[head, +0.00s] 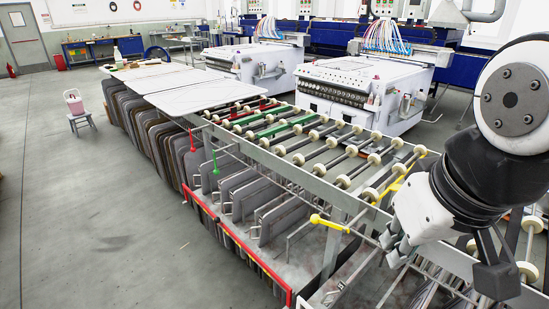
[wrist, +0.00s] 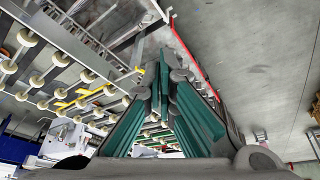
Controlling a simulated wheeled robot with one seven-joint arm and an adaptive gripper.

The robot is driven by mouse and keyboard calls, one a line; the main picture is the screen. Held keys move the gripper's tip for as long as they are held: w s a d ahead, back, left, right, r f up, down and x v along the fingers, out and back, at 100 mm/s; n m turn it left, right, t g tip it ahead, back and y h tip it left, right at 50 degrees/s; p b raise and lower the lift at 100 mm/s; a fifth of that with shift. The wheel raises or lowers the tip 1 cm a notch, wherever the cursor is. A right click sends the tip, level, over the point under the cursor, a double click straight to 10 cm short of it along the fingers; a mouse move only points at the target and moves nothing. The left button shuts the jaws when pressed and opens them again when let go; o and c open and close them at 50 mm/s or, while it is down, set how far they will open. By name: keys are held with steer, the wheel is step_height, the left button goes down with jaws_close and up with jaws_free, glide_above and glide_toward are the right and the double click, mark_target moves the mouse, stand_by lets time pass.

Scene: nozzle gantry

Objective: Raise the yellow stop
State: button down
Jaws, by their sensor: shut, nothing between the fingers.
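The yellow stop (head: 398,186) is a yellow bar lying among the rollers at the near right of the gantry in the head view. A yellow lever (head: 331,223) with a round knob sticks out from the gantry's side, lying nearly flat. Yellow bars also show left of the fingers in the wrist view (wrist: 78,97). My gripper (head: 392,246) is right of the yellow lever and apart from it, beside the gantry's side. In the wrist view its teal-padded fingers (wrist: 165,72) are together and empty. My wrist partly hides the near end of the gantry.
A red lever (head: 192,138) and a green lever (head: 215,160) stand upright farther along the gantry. A red rail (head: 240,248) edges the rack of grey panels below. White machines (head: 365,92) stand behind the rollers.

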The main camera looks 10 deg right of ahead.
steer(key=w+f+n+b, duration=0.3)
steer(key=w+n, duration=0.1)
steer(key=w, duration=1.4)
steer(key=w+f+n+b, duration=0.1)
steer(key=w+f+n, duration=0.1)
steer(key=w+f, duration=0.4)
steer(key=w+a+f+n+b, duration=0.1)
steer(key=w+f, duration=0.4)
steer(key=w, duration=0.9)
steer(key=shift+f+n+g+y, duration=0.3)
steer(key=shift+f+n+y, duration=0.1)
steer(key=shift+n, duration=0.2)
steer(key=shift+w+a, duration=0.1)
steer(key=s+d+b+x, duration=0.1)
steer(key=s+d+x, duration=0.1)
steer(key=x, duration=1)
steer(key=shift+f, duration=0.8)
steer(key=shift+w+a, duration=0.1)
